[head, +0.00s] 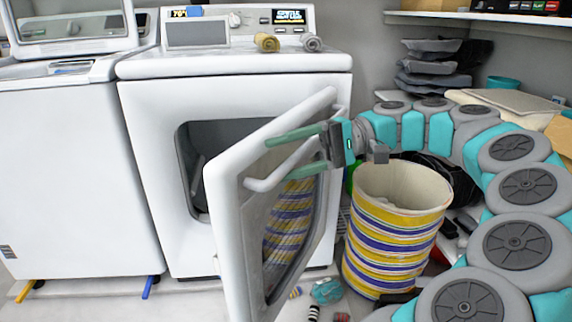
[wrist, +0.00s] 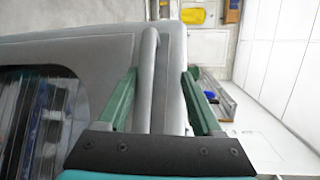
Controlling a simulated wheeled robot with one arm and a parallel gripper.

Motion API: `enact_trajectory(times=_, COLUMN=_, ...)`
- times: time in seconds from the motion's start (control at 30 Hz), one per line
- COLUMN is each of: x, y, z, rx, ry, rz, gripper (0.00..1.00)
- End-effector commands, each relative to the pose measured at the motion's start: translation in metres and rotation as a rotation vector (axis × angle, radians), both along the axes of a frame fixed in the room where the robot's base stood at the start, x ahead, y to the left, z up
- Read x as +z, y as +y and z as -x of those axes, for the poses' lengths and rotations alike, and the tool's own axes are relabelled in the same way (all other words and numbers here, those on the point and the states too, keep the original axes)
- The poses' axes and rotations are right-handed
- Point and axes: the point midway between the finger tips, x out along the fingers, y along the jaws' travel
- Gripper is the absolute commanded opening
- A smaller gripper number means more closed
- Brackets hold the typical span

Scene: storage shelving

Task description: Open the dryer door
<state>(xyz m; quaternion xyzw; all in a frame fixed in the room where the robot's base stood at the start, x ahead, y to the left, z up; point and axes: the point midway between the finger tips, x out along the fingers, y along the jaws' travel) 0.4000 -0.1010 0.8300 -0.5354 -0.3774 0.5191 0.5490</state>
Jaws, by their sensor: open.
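The dryer (head: 235,95) is the white machine in the middle of the head view. Its door (head: 232,235) is swung well out toward me, and the dark drum opening (head: 205,150) shows behind it. The door has a pale bar handle (head: 268,184) on its face. My gripper (head: 280,160) is open at the door's upper part, with green fingers on either side of the handle. In the wrist view, the handle (wrist: 147,80) stands between the spread fingers of my gripper (wrist: 160,78), with a gap to each. I cannot tell whether a finger touches the door.
A striped yellow basket (head: 395,235) stands right of the door, below my arm. Small items, including a teal one (head: 327,291), lie on the floor by the door. A white washer (head: 75,170) stands at the left. Shelves with folded cloths (head: 432,65) are at the back right.

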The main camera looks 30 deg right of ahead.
Motion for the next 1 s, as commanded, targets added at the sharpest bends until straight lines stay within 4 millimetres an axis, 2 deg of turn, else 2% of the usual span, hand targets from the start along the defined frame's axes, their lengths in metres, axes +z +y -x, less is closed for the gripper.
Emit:
enact_trajectory(times=0.1, x=0.02, y=0.0, z=0.0, rx=-0.002, ry=-0.009, rz=-0.001, gripper=0.53)
enact_trajectory(times=0.13, x=0.02, y=0.0, z=0.004, rx=-0.004, ry=-0.008, rz=-0.003, gripper=0.56)
enact_trajectory(times=0.37, x=0.023, y=0.009, z=0.032, rx=0.002, ry=-0.011, rz=-0.008, gripper=0.55)
enact_trajectory(times=1.0, x=0.031, y=0.036, z=0.14, rx=-0.002, ry=-0.007, rz=-0.002, gripper=0.53)
